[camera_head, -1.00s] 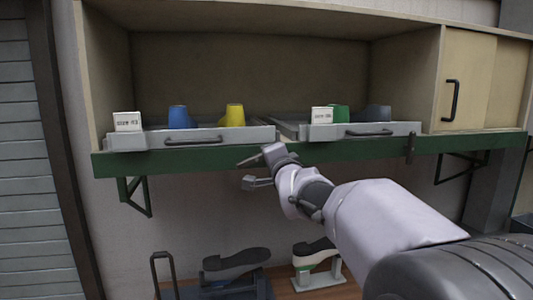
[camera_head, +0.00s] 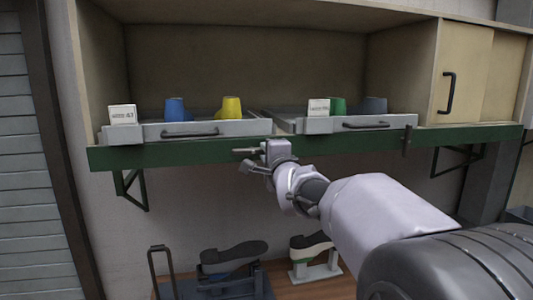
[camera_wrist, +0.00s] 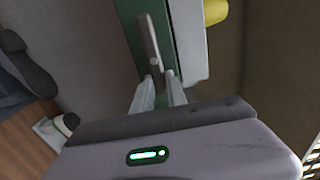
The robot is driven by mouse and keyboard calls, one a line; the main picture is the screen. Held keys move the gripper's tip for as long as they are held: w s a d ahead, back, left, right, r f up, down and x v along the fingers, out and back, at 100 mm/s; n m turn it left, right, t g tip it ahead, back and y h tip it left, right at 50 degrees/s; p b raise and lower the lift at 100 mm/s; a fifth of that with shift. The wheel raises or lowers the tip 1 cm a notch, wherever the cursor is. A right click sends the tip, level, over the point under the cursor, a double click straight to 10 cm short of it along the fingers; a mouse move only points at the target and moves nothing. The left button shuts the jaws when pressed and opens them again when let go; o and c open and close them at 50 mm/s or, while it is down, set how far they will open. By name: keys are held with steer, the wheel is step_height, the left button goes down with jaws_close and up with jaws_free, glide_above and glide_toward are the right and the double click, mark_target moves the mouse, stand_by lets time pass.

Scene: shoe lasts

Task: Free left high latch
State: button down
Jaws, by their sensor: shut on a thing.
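The left high latch is a small grey bar (camera_head: 243,150) on the front of the green rail, below the gap between the two trays. It lies nearly level, roughly along the rail. In the wrist view the latch (camera_wrist: 149,38) shows close up, with a round pivot on it. My gripper (camera_head: 259,158) is at the latch from below right, and its two fingertips (camera_wrist: 160,78) are shut on the latch's near end. The exact contact is partly hidden by the fingers. The left tray (camera_head: 150,133) with a black handle sits above the rail.
The right tray (camera_head: 305,126) has its own upright latch (camera_head: 406,141) at its right end. Blue (camera_head: 175,112) and yellow (camera_head: 231,107) lasts stand in the left tray. The green rail (camera_head: 130,157) runs under both trays. Shoe forms (camera_head: 235,256) stand on a bench below.

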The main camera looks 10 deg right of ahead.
steer(key=c, duration=1.3)
jaws_free()
steer(key=shift+c, duration=0.2)
steer(key=s, duration=1.7)
steer(key=shift+s, duration=0.25)
